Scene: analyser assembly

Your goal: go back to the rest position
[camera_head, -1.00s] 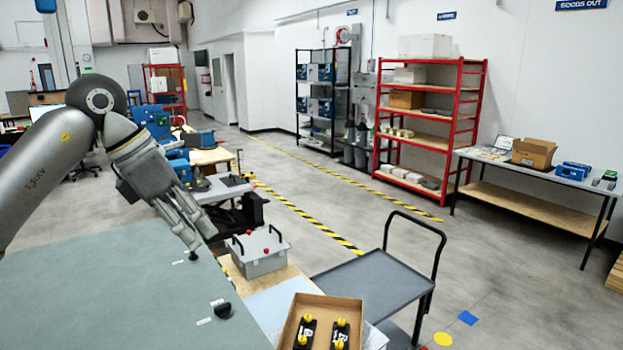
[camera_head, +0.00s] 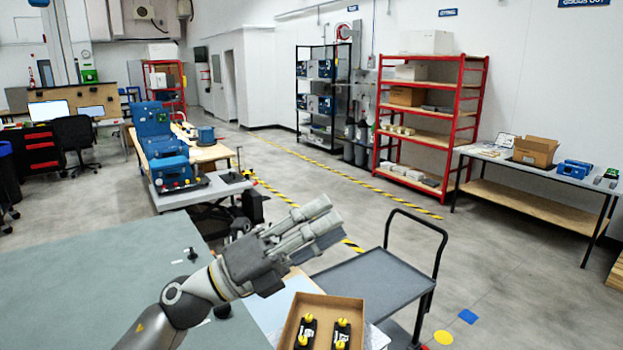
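My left arm comes in from the bottom left. Its gripper (camera_head: 318,229) is raised over the right end of the grey-green worktop (camera_head: 90,265), above and behind an open cardboard box (camera_head: 358,312). The fingers point right and slightly up and lie close to each other from this angle. I see no object in them, but I cannot tell if they are open or shut. The hand hides the grey lidded box behind it. My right gripper is not in view.
The cardboard box holds two black parts with yellow knobs (camera_head: 342,322). A grey trolley (camera_head: 375,280) with a black handle stands just right of the hand. Small dark knobs (camera_head: 192,254) sit on the worktop. A red shelf and a side table stand farther back, with open floor before them.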

